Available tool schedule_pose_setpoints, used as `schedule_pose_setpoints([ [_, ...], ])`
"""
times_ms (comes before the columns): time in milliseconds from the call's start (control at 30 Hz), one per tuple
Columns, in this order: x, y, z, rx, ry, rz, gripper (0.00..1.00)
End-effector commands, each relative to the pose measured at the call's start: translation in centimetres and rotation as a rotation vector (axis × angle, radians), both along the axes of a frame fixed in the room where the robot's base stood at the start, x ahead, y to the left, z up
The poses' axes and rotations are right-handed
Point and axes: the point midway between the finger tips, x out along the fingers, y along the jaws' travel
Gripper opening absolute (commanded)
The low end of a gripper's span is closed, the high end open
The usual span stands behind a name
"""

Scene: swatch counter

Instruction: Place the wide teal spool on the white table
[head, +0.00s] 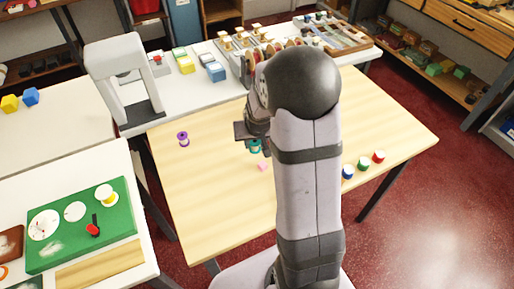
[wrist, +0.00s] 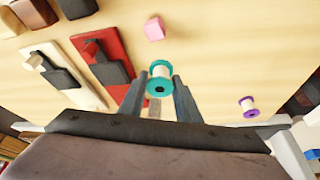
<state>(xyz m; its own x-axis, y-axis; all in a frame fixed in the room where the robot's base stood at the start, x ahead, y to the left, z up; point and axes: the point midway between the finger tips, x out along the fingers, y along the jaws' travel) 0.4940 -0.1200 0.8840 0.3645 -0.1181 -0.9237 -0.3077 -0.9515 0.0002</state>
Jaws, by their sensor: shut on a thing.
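The teal spool (head: 256,147), with pale thread in its middle, is gripped by my gripper (head: 250,138) in the head view. In the wrist view the teal spool (wrist: 160,70) sits between the two fingertips (wrist: 159,92), over the wooden table. I cannot tell its exact height above the tabletop. White tabletops show in the head view: one at the lower left (head: 60,165), one at the left (head: 60,128) and a long one at the back (head: 185,100). My arm hides part of the wooden table.
The wooden table (head: 205,180) holds a purple spool (head: 183,139), a pink block (head: 263,167), and blue (head: 348,171), green (head: 363,163) and red (head: 378,156) spools. A grey arch (head: 100,75) stands behind. Red and cream boards (wrist: 120,48) show in the wrist view.

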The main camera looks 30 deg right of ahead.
Motion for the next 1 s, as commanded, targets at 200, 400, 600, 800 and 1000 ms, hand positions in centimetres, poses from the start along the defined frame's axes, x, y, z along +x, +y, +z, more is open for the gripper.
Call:
schedule_pose_setpoints([
  [200, 0.0, 0.0, -0.5, 0.000, 0.001, 0.000, 0.05],
  [400, -0.1, 0.0, -2.8, 0.001, 0.004, 0.001, 0.05],
  [600, 0.0, 0.0, -4.1, 0.002, 0.001, -0.001, 0.05],
  [800, 0.0, 0.0, -4.0, 0.001, 0.000, -0.001, 0.05],
  [1000, 0.0, 0.0, -4.4, 0.001, 0.000, -0.001, 0.32],
])
